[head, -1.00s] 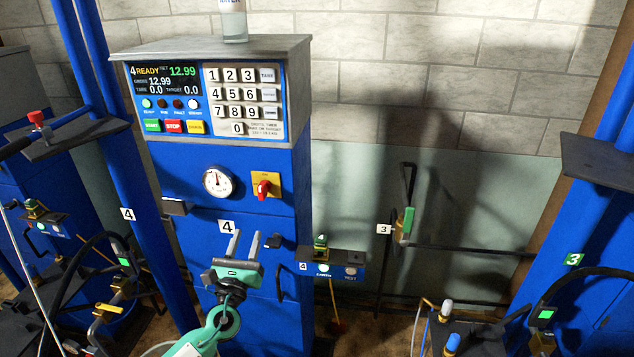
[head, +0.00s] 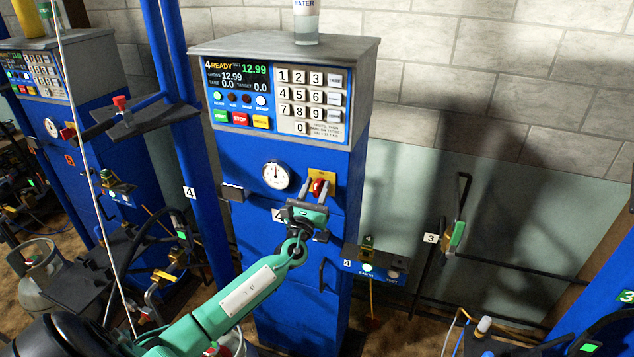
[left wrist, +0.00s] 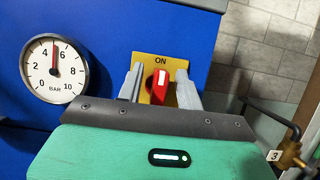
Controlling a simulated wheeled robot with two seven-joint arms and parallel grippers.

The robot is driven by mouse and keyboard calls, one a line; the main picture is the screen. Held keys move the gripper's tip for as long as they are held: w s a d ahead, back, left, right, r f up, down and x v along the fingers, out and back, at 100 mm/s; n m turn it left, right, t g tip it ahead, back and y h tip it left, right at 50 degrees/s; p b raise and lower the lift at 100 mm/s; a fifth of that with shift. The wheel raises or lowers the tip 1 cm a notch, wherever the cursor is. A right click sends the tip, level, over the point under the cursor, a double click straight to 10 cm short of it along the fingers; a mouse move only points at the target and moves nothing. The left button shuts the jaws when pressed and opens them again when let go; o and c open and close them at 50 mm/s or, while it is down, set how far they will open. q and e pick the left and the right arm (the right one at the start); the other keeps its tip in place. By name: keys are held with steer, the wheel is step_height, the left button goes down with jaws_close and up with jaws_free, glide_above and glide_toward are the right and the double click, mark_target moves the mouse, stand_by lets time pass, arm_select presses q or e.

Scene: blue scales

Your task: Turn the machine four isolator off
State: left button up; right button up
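The machine four isolator is a red knob (head: 319,186) on a yellow plate (head: 331,178), on the blue front of machine 4 (head: 294,200), right of a round gauge. In the left wrist view the red knob (left wrist: 160,84) has a white mark and stands nearly upright, under the word ON on the yellow plate (left wrist: 149,62). My left gripper (head: 314,188) is in front of the isolator. Its two grey fingers are open, one on each side of the knob, with gaps visible; contact cannot be told. The plate's lower part is hidden by my gripper. My right gripper is not in view.
The gauge (head: 277,175) is close on the left. Above are the keypad and display (head: 235,80), with a bottle (head: 306,22) on top. A small lamp box (head: 375,268) is at lower right. A green-handled valve (head: 457,234) is on the right wall.

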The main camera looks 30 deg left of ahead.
arm_select(q)
steer(key=shift+w+r, duration=0.15)
steer(key=shift+w, duration=0.25)
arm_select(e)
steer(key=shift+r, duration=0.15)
arm_select(q)
steer(key=shift+a, duration=0.1)
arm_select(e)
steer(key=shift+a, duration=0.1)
arm_select(q)
jaws_close()
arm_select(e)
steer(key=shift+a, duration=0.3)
